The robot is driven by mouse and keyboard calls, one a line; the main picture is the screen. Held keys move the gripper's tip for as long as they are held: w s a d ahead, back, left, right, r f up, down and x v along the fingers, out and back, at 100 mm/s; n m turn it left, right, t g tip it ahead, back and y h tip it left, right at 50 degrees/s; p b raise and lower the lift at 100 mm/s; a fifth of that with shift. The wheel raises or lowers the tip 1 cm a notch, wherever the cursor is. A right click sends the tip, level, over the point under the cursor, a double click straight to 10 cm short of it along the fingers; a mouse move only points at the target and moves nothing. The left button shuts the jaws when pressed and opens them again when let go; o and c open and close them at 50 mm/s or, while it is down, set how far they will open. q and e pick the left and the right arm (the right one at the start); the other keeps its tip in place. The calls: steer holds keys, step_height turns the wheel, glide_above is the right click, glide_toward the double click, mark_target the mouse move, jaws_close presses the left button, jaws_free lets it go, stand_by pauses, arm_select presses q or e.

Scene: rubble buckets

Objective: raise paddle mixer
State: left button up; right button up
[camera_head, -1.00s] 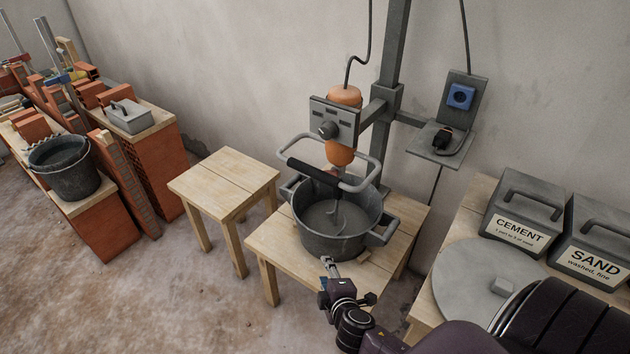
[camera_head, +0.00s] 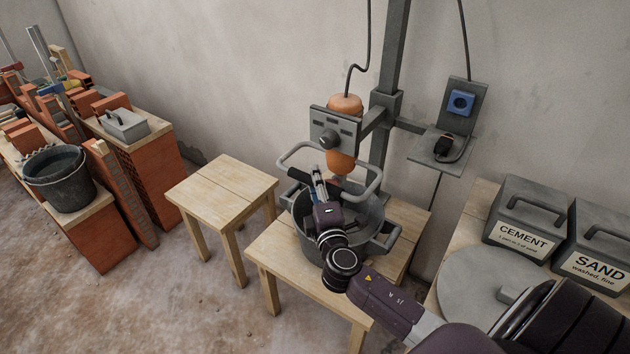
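The paddle mixer (camera_head: 344,104), with an orange body and a grey control panel, hangs on a grey upright post (camera_head: 387,105). Its grey loop handle (camera_head: 372,178) surrounds the lower part, and a piece of its black grip (camera_head: 297,174) shows at the front. A dark bucket (camera_head: 372,222) stands under it on a wooden table (camera_head: 283,257). My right gripper (camera_head: 318,176) is at the black grip, over the bucket, and hides the paddle and part of the grip. Whether its fingers are closed around the grip cannot be told. My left gripper is not in view.
A blue socket (camera_head: 460,101) and black plug (camera_head: 444,145) are on the right of the post. CEMENT (camera_head: 525,240) and SAND (camera_head: 596,267) boxes stand at right. An empty wooden stool (camera_head: 222,187) is left of the mixer table. Bricks and another bucket (camera_head: 59,180) are far left.

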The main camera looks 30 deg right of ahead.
steer(key=shift+w, duration=0.2)
steer(key=shift+c, duration=0.5)
jaws_close()
